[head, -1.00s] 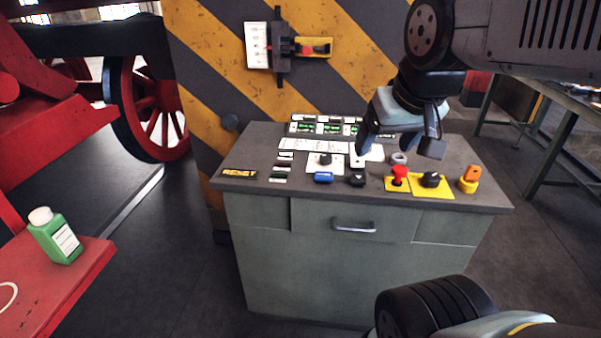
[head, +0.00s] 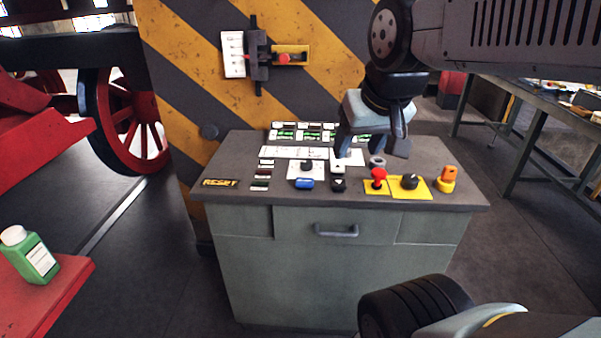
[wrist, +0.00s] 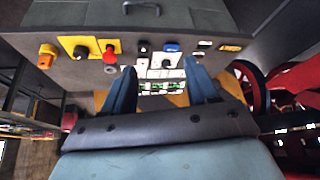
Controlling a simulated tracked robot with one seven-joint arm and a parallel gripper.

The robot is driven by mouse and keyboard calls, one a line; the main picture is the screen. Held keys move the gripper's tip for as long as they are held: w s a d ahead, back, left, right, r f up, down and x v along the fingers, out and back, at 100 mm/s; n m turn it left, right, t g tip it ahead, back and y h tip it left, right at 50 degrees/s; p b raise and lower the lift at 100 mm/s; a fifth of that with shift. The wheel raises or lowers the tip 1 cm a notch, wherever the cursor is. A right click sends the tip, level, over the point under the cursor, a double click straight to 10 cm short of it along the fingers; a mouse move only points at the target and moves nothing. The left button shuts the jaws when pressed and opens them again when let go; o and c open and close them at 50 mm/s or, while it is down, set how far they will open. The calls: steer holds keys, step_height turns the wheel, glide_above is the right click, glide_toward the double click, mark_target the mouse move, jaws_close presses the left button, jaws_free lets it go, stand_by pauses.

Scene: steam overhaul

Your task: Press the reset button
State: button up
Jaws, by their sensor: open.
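A grey control console (head: 222,165) stands in front of me. A blue button (head: 306,184) and a black button (head: 338,184) sit side by side near the front edge. I cannot tell from the label which control it belongs to. My gripper (head: 373,150) is open and empty, above the back right part of the console, behind and to the right of the blue button. In the wrist view the fingers (wrist: 158,75) are apart, with the blue button (wrist: 172,47) beyond them.
A red knob (head: 378,174), a black knob (head: 409,181) on a yellow plate and an orange switch (head: 446,178) stand along the right front. A striped pillar (head: 185,75) with a lever panel rises behind. A green bottle (head: 38,258) stands at left on a red surface.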

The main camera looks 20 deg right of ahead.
steer(key=w+m+g, duration=0.1)
steer(key=w+m, duration=0.2)
steer(key=w, duration=0.1)
steer(key=w+m+g, duration=0.1)
steer(key=w+m, duration=0.2)
steer(key=w, duration=0.1)
steer(key=w+m, duration=0.4)
steer(key=shift+w+a+f+g, duration=0.25)
steer(key=shift+w+g, duration=0.05)
steer(key=shift+g, duration=0.1)
jaws_close()
steer(key=w+f+m+g, duration=0.1)
steer(key=w+f+m, duration=0.2)
steer(key=w+m, duration=0.2)
steer(key=w+a+f+m+g, duration=0.1)
steer(key=w+f+m, duration=0.3)
steer(key=w, duration=0.5)
steer(key=shift+f+m+g, duration=0.3)
steer(key=shift+m+g, duration=0.1)
steer(key=shift+m, duration=0.9)
